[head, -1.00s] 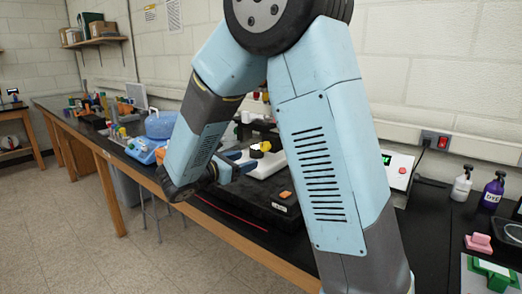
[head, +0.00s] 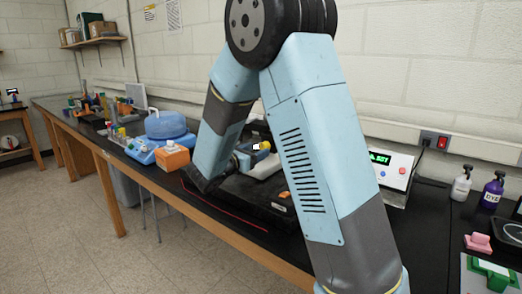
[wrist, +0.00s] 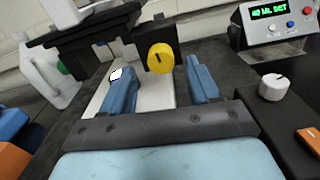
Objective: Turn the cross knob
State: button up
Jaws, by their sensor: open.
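A yellow round knob (wrist: 160,58) with a short dark mark faces me on a black mount in the wrist view. I cannot make out a cross shape on it. It also shows small in the head view (head: 265,146), beside my arm. My gripper (wrist: 160,84) is open, its two blue fingers apart on either side of the knob's line, with the knob beyond the gap. Nothing is between the fingertips that I can see. A white knob (wrist: 274,88) sits on a black block to the right of the fingers.
A control box (wrist: 277,22) with a green display stands behind right. An orange item (wrist: 310,138) lies on the black block. A white bottle (wrist: 45,72) stands at left.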

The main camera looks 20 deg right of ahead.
aim_at(265, 146)
jog(key=shift+x, duration=1.3)
jog(key=c, duration=1)
